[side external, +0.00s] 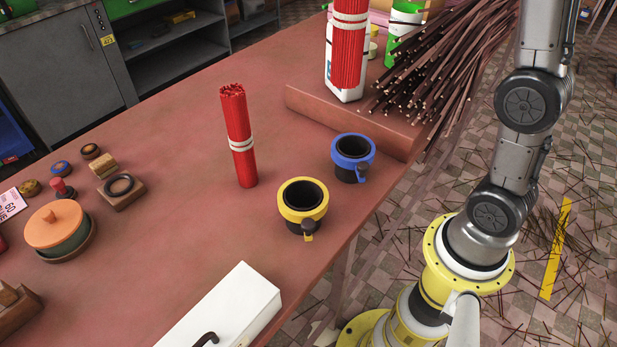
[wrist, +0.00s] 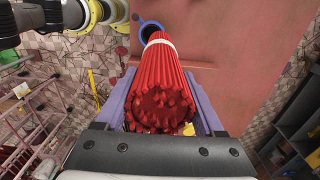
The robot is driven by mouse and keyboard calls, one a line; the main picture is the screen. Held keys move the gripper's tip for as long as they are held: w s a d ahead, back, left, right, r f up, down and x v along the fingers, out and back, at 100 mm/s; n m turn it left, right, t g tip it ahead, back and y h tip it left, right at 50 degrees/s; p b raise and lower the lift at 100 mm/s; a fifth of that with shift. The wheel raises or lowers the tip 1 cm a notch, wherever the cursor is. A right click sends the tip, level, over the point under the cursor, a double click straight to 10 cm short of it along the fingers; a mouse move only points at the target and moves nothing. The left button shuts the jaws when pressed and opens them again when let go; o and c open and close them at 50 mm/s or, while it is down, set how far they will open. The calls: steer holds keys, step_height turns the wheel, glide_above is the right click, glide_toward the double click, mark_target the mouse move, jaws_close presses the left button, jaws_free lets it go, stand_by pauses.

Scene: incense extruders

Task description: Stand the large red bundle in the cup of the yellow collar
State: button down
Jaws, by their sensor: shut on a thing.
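The large red bundle (side external: 348,45) hangs upright in the side view, its top cut off by the frame edge. In the wrist view my gripper (wrist: 160,75) is shut on this bundle (wrist: 165,85), with a finger on each side. My gripper is outside the side view. The yellow collar (side external: 303,193) stands on the table near its front edge, its dark cup open at the top and empty as far as I see. The held bundle is up and to the right of it in the side view. I cannot make out the yellow collar in the wrist view.
A blue collar (side external: 353,150) stands right of the yellow one; it also shows in the wrist view (wrist: 151,29). A thinner red bundle (side external: 238,138) stands on the table to the left. A raised ledge (side external: 310,103), dark sticks (side external: 440,60) and a white box (side external: 228,308) are nearby.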

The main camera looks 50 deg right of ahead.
stand_by(0.6)
steer(key=w+a+f+n, duration=0.2)
steer(key=w+a+f, duration=0.15)
steer(key=f, duration=0.25)
steer(key=s+a+f+n, duration=0.2)
steer(key=s+a+f, duration=0.15)
steer(key=a, duration=0.35)
steer(key=s+a+f+n, duration=0.2)
steer(key=s+a+f, duration=0.15)
steer(key=a, duration=0.25)
step_height(320, 180, down, 9)
steer(key=shift+w+a+f, duration=0.15)
steer(key=shift+w, duration=0.15)
stand_by(0.5)
jaws_free()
steer(key=shift+f, duration=0.1)
